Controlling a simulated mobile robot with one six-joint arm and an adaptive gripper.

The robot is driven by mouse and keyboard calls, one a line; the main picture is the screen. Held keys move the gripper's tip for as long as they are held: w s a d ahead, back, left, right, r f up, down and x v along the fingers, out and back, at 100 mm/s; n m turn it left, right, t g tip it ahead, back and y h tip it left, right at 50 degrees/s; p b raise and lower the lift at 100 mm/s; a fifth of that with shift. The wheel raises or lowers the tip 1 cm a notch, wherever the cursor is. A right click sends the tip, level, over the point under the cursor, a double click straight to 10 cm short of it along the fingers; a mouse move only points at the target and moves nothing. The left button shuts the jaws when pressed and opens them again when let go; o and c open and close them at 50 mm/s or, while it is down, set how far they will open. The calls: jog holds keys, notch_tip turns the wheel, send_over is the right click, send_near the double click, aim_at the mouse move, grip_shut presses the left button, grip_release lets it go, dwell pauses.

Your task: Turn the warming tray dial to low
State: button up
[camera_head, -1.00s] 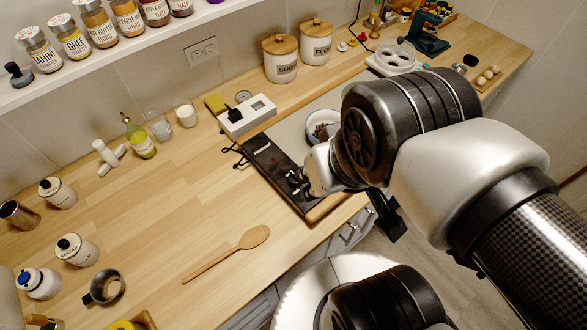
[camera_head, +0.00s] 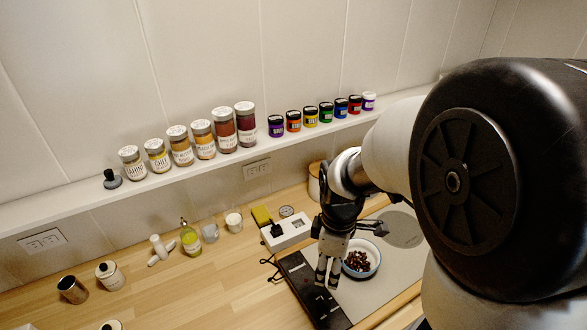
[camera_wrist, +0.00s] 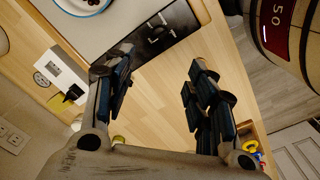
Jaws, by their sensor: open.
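The warming tray (camera_head: 393,275) lies on the counter, with a grey flat top and a black control strip (camera_head: 298,276) along its left side. The strip also shows at the top of the wrist view (camera_wrist: 143,46), with a dark dial (camera_wrist: 160,30) and small white markings around it. I cannot read the dial's setting. My gripper (camera_head: 327,280) points down in front of the strip in the head view and hides part of it. In the wrist view my gripper (camera_wrist: 160,85) is open, its two fingers apart with bare counter between them, and the dial lies beyond them.
A bowl of dark pieces (camera_head: 361,258) stands on the tray close to my gripper. A white socket box (camera_head: 287,231) with a black plug lies behind the strip. A shelf of jars (camera_head: 225,130) runs above.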

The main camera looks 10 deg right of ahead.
aim_at(324, 301)
jog(key=shift+n, duration=0.3)
notch_tip(324, 301, down, 18)
jog(key=b, duration=0.3)
jog(key=shift+w+b, duration=0.15)
jog(key=shift+b, duration=0.25)
jog(key=c, duration=1.1)
